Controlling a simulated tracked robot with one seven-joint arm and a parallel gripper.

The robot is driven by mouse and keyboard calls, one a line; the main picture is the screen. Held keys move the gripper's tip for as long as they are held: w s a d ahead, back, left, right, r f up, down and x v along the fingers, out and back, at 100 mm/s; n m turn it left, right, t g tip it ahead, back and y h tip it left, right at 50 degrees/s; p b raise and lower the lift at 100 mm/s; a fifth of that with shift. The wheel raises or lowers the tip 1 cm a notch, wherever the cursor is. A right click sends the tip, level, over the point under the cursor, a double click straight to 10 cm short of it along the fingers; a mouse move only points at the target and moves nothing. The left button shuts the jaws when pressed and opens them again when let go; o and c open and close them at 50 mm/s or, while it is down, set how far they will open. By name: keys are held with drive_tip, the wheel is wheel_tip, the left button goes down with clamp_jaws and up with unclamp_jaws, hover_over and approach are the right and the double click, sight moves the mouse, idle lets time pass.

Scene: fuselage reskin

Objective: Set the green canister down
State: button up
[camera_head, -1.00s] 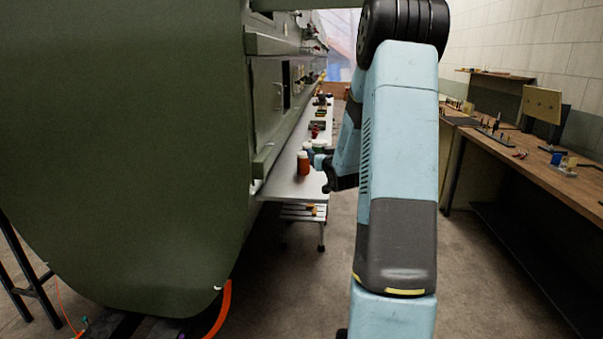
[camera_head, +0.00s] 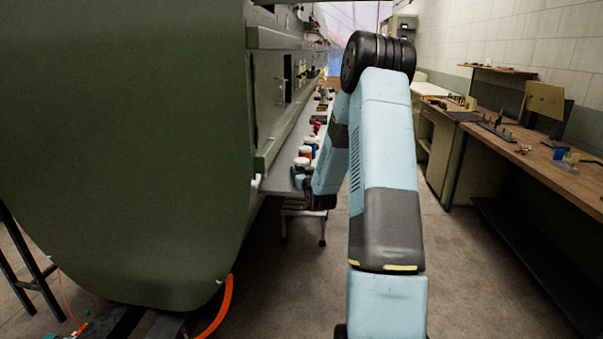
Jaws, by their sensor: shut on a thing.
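A small canister with a pale lid, which I take to be the green canister (camera_head: 301,166), shows at my gripper (camera_head: 304,181), over the near end of the long grey bench (camera_head: 279,180). Its body is mostly hidden and its colour is hard to make out. My gripper is small in the picture and partly hidden by my arm; it is shut on this canister. I cannot tell whether the canister's base touches the bench. An orange canister with a white lid (camera_head: 305,153) stands just behind it, and a blue one (camera_head: 311,143) behind that.
The large green fuselage panel (camera_head: 120,150) fills the left, close beside the bench. More small items stand farther along the bench. A wooden workbench (camera_head: 540,170) with tools runs along the right wall. Open floor (camera_head: 470,270) lies between. An orange hose (camera_head: 222,310) lies at the lower left.

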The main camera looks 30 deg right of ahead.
drive_tip(key=o, duration=1.1)
drive_tip(key=v, duration=1.2)
drive_tip(key=s+a+r+n+g+y, duration=0.2)
drive_tip(key=s+a+r+g, duration=0.5)
drive_tip(key=a+r, duration=0.55)
drive_tip(key=s+a+r+g, duration=0.1)
drive_tip(key=s+a+r, duration=0.1)
drive_tip(key=s, duration=0.7)
drive_tip(key=s+a+r+g+y, duration=0.1)
drive_tip(key=s+a, duration=0.3)
drive_tip(key=s, duration=0.5)
drive_tip(key=s+a+r+g, duration=0.3)
drive_tip(key=s, duration=0.6)
drive_tip(key=shift+s+y, duration=0.1)
drive_tip(key=shift+y, duration=0.3)
drive_tip(key=shift+d, duration=0.1)
